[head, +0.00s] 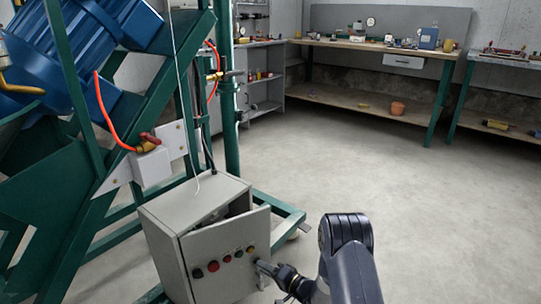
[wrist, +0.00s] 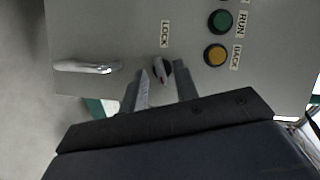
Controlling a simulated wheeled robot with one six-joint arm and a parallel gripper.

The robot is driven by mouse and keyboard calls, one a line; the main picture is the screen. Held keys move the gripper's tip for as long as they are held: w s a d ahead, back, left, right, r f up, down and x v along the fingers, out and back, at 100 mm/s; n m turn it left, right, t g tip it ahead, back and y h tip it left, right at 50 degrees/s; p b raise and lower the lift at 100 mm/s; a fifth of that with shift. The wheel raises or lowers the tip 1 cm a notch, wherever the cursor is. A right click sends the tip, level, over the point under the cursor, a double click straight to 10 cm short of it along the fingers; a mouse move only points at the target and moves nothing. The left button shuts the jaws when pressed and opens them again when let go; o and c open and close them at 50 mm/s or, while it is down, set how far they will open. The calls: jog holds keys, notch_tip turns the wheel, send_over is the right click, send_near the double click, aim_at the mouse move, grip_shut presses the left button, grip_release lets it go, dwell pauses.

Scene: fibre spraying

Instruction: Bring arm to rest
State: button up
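My arm reaches from the bottom of the head view to a grey control box (head: 165,222). Its front door (head: 225,283) carries a row of coloured buttons and stands slightly ajar, with a dark gap at the top. My gripper (head: 264,272) is at the door's right side. In the wrist view my gripper (wrist: 161,80) is open, one finger on each side of a dark knob (wrist: 166,69) beside the LOCK label (wrist: 165,34). I cannot tell whether the fingers touch it. A silver handle (wrist: 88,67) is left of the knob.
The green RUN button (wrist: 220,21) and yellow BACK button (wrist: 215,55) are close to the fingers. A green frame (head: 70,215) with a blue machine (head: 60,60) stands at the left. A workbench (head: 375,47) lines the back wall. The floor (head: 400,200) at the right is clear.

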jog(key=shift+w+a, duration=0.25)
jog(key=shift+a, duration=0.05)
jog(key=p+v, duration=0.4)
jog(key=v, duration=0.7)
jog(key=b+x, duration=0.4)
jog(key=x, duration=0.7)
jog(key=shift+w+a, duration=0.1)
jog(key=shift+a, duration=0.05)
jog(key=s+d+r+n+h+p, duration=0.3)
jog(key=s+d+r+n+h, duration=0.1)
jog(key=s+n, duration=0.4)
jog(key=shift+s+d+r+t+h, duration=0.25)
jog(key=shift+d+h, duration=0.25)
jog(key=shift+d, duration=0.35)
jog(key=shift+f, duration=0.1)
